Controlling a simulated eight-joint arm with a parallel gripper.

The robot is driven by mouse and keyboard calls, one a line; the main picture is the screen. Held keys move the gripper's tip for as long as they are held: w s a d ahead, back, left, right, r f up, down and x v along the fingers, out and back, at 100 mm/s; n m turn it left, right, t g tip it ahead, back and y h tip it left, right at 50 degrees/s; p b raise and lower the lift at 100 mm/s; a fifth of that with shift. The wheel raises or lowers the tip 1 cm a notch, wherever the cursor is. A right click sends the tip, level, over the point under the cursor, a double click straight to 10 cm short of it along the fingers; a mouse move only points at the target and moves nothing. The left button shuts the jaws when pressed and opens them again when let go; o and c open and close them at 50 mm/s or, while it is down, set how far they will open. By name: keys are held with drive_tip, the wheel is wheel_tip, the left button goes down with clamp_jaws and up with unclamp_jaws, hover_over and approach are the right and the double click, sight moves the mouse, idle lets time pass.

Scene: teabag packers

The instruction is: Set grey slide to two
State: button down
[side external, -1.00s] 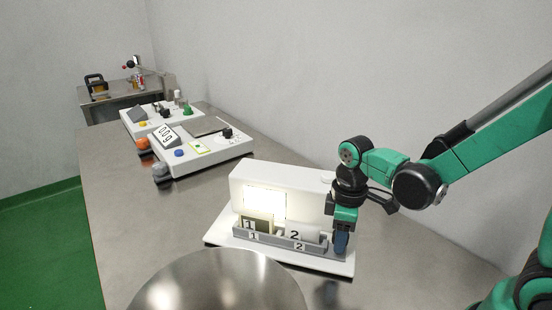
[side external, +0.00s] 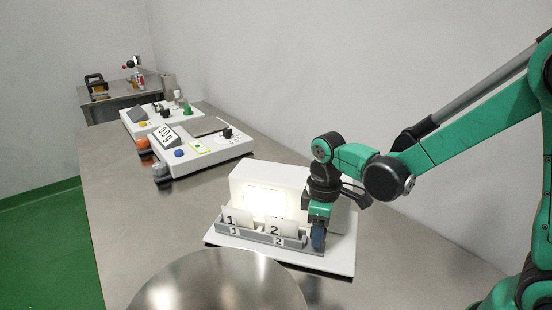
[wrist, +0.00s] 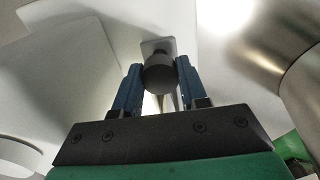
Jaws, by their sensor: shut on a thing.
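The grey slide (side external: 262,236) sits along the front of a white box with a lit window (side external: 264,202). It carries two white cards, card 1 (side external: 238,217) at left and card 2 (side external: 282,229) at right, with small labels 1 and 2 on its front. Card 2 stands in front of the lower right part of the lit window; card 1 is left of the window. My gripper (side external: 318,238) is at the slide's right end. In the wrist view my gripper (wrist: 160,88) is shut on a dark round knob (wrist: 160,74). The knob is hidden in the side view.
A large round steel surface (side external: 218,285) stands in front of the white box. White consoles with knobs and buttons (side external: 205,150) stand farther back on the steel table (side external: 120,220). Bare table lies left of the box.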

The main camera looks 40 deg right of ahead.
sight(289, 220)
drive_tip(key=w+a, duration=0.1)
drive_tip(key=w, duration=0.1)
drive_tip(key=w+a, duration=0.2)
drive_tip(key=shift+w+a, duration=0.15)
drive_tip(key=shift+w, duration=0.1)
drive_tip(key=shift+c, duration=2.4)
unclamp_jaws()
drive_tip(key=shift+r, duration=2.85)
